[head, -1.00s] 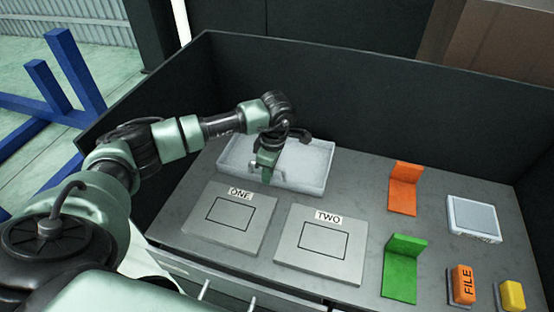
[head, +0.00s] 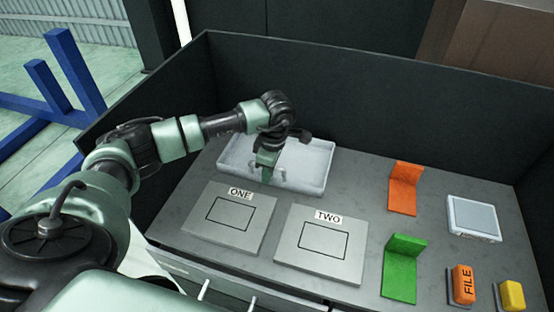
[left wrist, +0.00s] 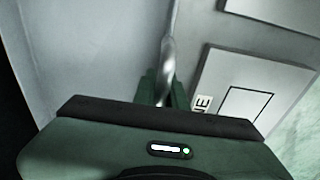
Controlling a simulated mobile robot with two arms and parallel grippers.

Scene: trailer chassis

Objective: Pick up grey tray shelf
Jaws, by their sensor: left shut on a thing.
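The grey tray shelf (head: 308,163) is a shallow, light grey open tray at the back left of the workbench, behind the plates marked ONE and TWO. My left gripper (head: 266,174) points down at the tray's near side and is shut on its near wall. In the left wrist view, the fingers (left wrist: 161,88) close around the thin rim of the tray (left wrist: 80,55). The gripper hides part of the near wall. I cannot tell whether the tray is clear of the bench. My right gripper is not in view.
Plate ONE (head: 202,222) and plate TWO (head: 292,245) lie just in front of the tray. An orange bracket (head: 404,190), a green bracket (head: 402,270) and a white box (head: 473,217) are to the right. Dark walls (head: 350,100) enclose the bench's back and left.

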